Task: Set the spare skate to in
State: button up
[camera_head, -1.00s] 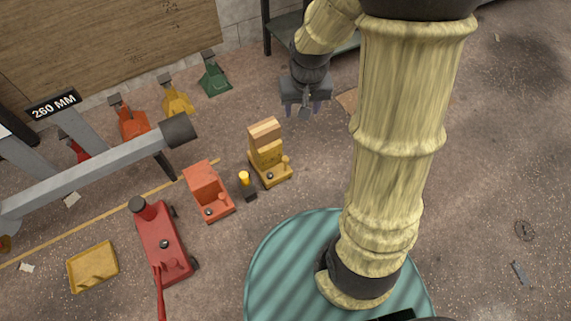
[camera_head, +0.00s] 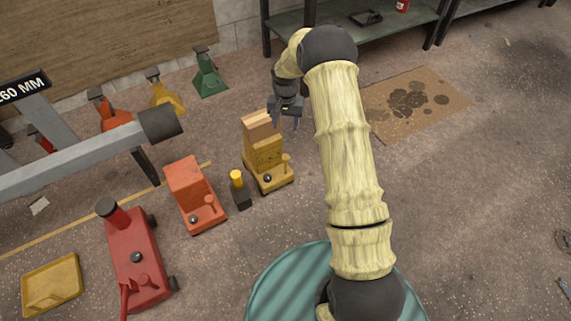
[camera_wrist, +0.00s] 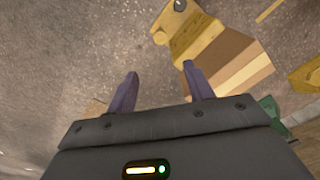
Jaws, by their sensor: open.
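Two similar small machines stand on the floor, and I cannot tell by a label which is the spare skate. One is a yellow skate (camera_head: 266,175) with wooden blocks (camera_head: 256,126) stacked on it and a small knobbed lever (camera_head: 287,160) at its front right. The other is an orange skate (camera_head: 184,180) with a similar lever (camera_head: 209,203). My gripper (camera_head: 284,124) is open and empty, above and behind the yellow skate, right of the blocks. In the wrist view my gripper (camera_wrist: 160,72) shows spread fingers, with the blocks (camera_wrist: 235,72) by its right finger.
A black block with a yellow top (camera_head: 238,190) stands between the skates. A red jack (camera_head: 137,255) and yellow tray (camera_head: 52,284) are at left. A grey beam (camera_head: 75,160) crosses the left. Coloured stands (camera_head: 209,77) line the wall. The floor right of my arm is mostly clear.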

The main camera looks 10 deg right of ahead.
aim_at(285, 157)
jog(key=shift+w+f, duration=0.1)
jog(key=shift+f, duration=0.25)
notch_tip(285, 157, down, 17)
jog(key=b, duration=0.9)
jog(key=shift+f, duration=0.15)
jog(key=shift+c, duration=0.2)
grip_shut()
